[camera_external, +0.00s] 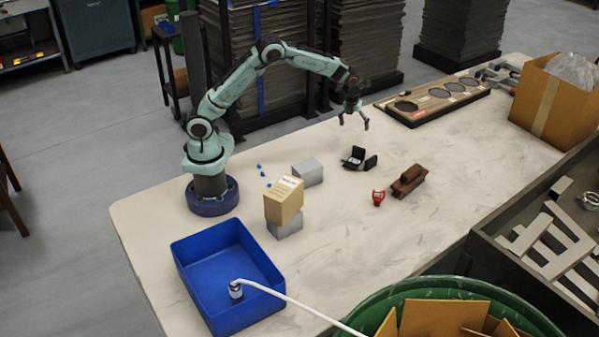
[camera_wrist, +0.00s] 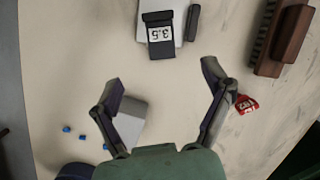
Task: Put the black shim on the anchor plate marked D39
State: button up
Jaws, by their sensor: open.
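A black piece with a white label (camera_external: 354,155) lies on the table below my gripper. In the wrist view it (camera_wrist: 157,18) rests on a pale grey plate (camera_wrist: 182,8), and its label seems to read "3,5". A smaller black bar (camera_external: 371,162) lies just right of it; it also shows in the wrist view (camera_wrist: 192,22). I cannot tell which black piece is the shim. No D39 mark is readable, so I cannot tell the anchor plate. My gripper (camera_external: 353,122) is open and empty above the table, its fingers spread in the wrist view (camera_wrist: 163,78).
A brown block (camera_external: 408,182) and a red tagged item (camera_external: 378,198) lie to the right. Grey blocks (camera_external: 307,173), a tan box (camera_external: 284,200) and small blue bits (camera_external: 261,168) stand left. A blue bin (camera_external: 215,262) is at the front; a holed board (camera_external: 433,101) lies behind.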

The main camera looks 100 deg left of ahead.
jog(key=s+d+r+n+h, duration=0.1)
jog(key=s+d+r+n, duration=0.45)
jog(key=s+d, duration=0.2)
jog(key=s+d+r+n+h, duration=0.1)
jog(key=s+d+r+n, duration=0.3)
jog(key=s+d+n, duration=0.7)
jog(key=s+n, duration=0.1)
jog(key=s, duration=0.3)
jog(key=s+d+n+g, duration=0.1)
jog(key=s+d+n, duration=0.2)
jog(key=s, duration=0.3)
jog(key=shift+s+d+f+n, duration=0.4)
jog(key=shift+f+n, duration=0.05)
jog(key=shift+n, duration=0.3)
